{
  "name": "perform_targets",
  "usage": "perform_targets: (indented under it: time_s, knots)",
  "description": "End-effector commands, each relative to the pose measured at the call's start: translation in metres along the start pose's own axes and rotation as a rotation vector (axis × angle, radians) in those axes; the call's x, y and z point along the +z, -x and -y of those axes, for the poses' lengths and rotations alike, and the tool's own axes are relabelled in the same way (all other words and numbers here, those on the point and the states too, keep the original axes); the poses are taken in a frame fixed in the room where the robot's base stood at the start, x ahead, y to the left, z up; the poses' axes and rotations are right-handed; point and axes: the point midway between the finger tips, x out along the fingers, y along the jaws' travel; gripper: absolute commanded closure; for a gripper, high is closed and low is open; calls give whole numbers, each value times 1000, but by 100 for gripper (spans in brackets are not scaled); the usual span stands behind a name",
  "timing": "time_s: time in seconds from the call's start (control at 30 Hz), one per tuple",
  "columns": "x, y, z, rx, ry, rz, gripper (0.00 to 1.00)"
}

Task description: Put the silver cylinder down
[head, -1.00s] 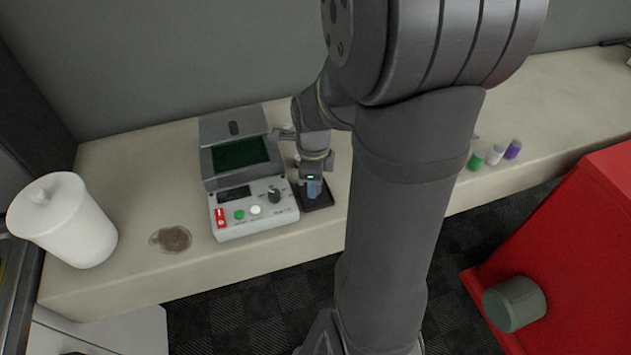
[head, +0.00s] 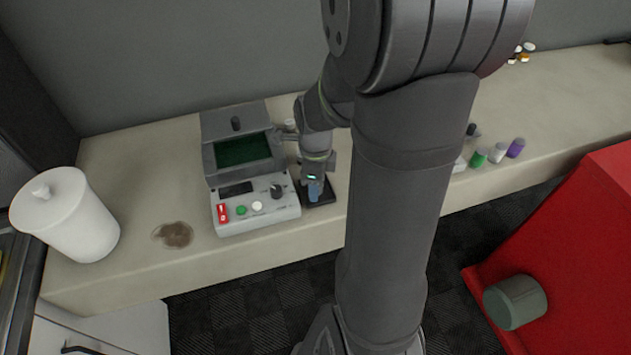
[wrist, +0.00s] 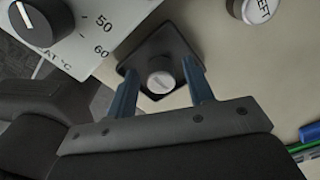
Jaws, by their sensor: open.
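The silver cylinder (wrist: 160,82) stands on a small dark tray (wrist: 158,45) in the wrist view, seen from its top end. My gripper (wrist: 160,80) is open, with one blue finger on each side of the cylinder; I cannot tell whether either finger touches it. In the head view my gripper (head: 315,190) is low over the same dark tray (head: 322,197), just right of the control box, and the cylinder is hidden there.
The control box (head: 255,208) with knob and buttons stands close on the left. A white lidded jar (head: 65,215) is at far left. A white cap marked "LEFT" (wrist: 258,8) is near the tray. Green (head: 478,158), white and purple vials stand further right.

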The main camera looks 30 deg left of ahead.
Motion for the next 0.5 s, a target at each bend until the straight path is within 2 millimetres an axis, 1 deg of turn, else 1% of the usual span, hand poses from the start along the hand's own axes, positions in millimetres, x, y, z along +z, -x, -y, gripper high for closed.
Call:
perform_targets:
  time_s: [0.17, 0.4, 0.5]
  knots:
    - [0, 24, 1, -6, 0, 2, 52]
    - [0, 75, 1, -7, 0, 3, 52]
    - [0, 93, 1, -6, 0, 2, 52]
